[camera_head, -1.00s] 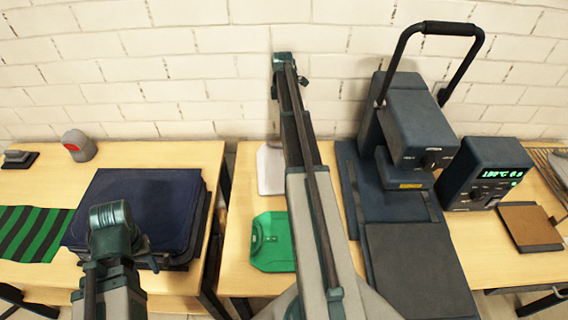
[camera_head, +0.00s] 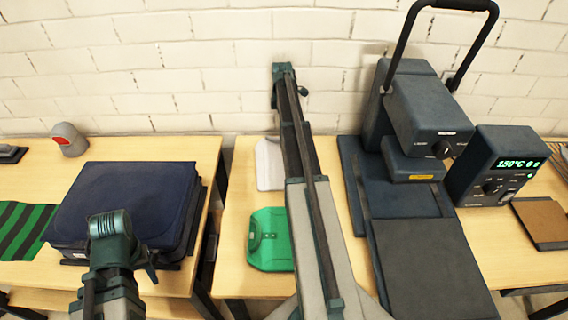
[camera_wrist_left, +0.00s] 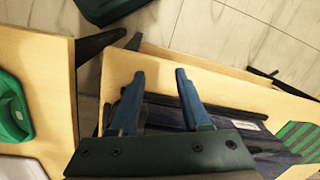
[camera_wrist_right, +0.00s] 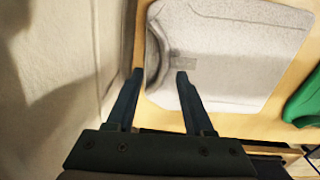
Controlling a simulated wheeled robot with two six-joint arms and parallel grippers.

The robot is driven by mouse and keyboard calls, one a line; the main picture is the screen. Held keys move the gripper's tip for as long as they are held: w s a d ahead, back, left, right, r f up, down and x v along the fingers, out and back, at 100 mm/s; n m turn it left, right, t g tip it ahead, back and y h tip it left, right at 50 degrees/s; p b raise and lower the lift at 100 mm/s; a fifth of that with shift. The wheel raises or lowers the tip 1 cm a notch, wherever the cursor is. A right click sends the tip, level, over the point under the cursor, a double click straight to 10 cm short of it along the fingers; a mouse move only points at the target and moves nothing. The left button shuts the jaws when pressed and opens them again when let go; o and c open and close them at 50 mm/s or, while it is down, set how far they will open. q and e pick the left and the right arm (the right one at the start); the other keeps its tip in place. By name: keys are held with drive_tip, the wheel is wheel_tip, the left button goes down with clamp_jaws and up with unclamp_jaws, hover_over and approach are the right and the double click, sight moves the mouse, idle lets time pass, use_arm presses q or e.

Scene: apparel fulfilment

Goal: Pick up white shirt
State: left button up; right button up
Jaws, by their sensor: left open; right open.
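The white shirt (camera_head: 268,164) lies folded flat at the back of the middle table, partly hidden behind my right arm in the head view. In the right wrist view the white shirt (camera_wrist_right: 235,55) shows large, with its collar towards the fingers. My right gripper (camera_wrist_right: 160,74) is open and empty, with its fingertips by the collar edge; I cannot tell its height above the shirt. My right gripper also shows in the head view (camera_head: 288,78), near the wall. My left gripper (camera_wrist_left: 160,78) is open and empty, near the dark blue folded stack (camera_head: 115,195).
A green folded garment (camera_head: 270,240) lies in front of the white shirt. A heat press (camera_head: 425,115) and its control box (camera_head: 492,165) stand to the right. The wall (camera_head: 230,70) is close behind. A gap separates the left table (camera_head: 190,150) from the middle one.

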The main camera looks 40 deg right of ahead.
use_arm(q)
wheel_tip(320, 180, down, 4)
drive_tip(key=b, duration=0.4)
drive_tip(key=shift+f, duration=0.2)
use_arm(e)
drive_tip(key=f, duration=0.4)
drive_tip(key=shift+s+a+f, duration=0.2)
drive_tip(key=shift+a, duration=0.15)
use_arm(q)
drive_tip(key=shift+f+b, duration=0.45)
drive_tip(key=shift+b, duration=0.15)
use_arm(e)
drive_tip(key=shift+f, duration=0.5)
use_arm(q)
drive_tip(key=shift+r, duration=0.1)
use_arm(e)
drive_tip(key=shift+r, duration=0.15)
clamp_jaws()
